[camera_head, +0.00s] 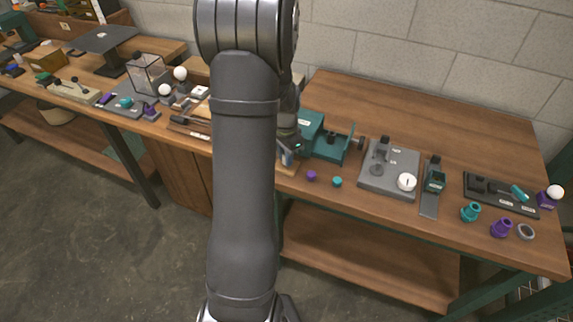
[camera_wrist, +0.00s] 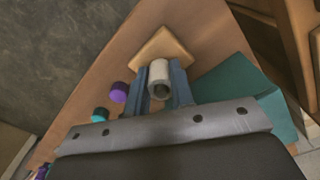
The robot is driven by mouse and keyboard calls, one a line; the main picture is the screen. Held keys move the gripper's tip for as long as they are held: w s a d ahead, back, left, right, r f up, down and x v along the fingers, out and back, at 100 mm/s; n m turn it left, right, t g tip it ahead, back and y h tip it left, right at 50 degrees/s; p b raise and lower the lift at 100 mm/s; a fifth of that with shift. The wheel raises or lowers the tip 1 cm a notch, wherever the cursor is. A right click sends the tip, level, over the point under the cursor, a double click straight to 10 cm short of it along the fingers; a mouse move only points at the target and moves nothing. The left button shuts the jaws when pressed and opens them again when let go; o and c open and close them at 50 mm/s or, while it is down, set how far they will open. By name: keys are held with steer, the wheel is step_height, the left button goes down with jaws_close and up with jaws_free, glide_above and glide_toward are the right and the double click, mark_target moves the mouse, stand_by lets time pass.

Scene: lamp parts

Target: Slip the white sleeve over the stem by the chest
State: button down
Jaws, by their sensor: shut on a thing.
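A white sleeve (camera_wrist: 159,73), a short hollow cylinder, is gripped between the two blue-grey fingers of my gripper (camera_wrist: 160,88) in the wrist view. Its open end faces the camera and looks dark inside. A pale wooden square block (camera_wrist: 163,47) lies just beyond the sleeve; a gap between them cannot be judged. No stem can be made out; the sleeve and fingers cover the block's middle. In the head view my gripper (camera_head: 287,157) is low over the left end of the right bench, partly hidden by my arm, above the wooden block (camera_head: 288,170).
A teal vise-like fixture (camera_head: 325,140) stands close on the right. A purple cap (camera_head: 311,175) and a teal cap (camera_head: 337,182) lie near the bench's front edge. A brown wooden cabinet (camera_head: 178,172) stands between the benches. The back of the right bench (camera_head: 430,110) is clear.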

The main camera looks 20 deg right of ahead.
steer(key=shift+f, duration=0.55)
stand_by(1.5)
steer(key=c, duration=1.2)
jaws_free()
steer(key=shift+o, duration=0.2)
steer(key=shift+r, duration=0.1)
step_height(320, 180, up, 17)
steer(key=shift+r, duration=0.15)
step_height(320, 180, down, 17)
steer(key=shift+f, duration=0.2)
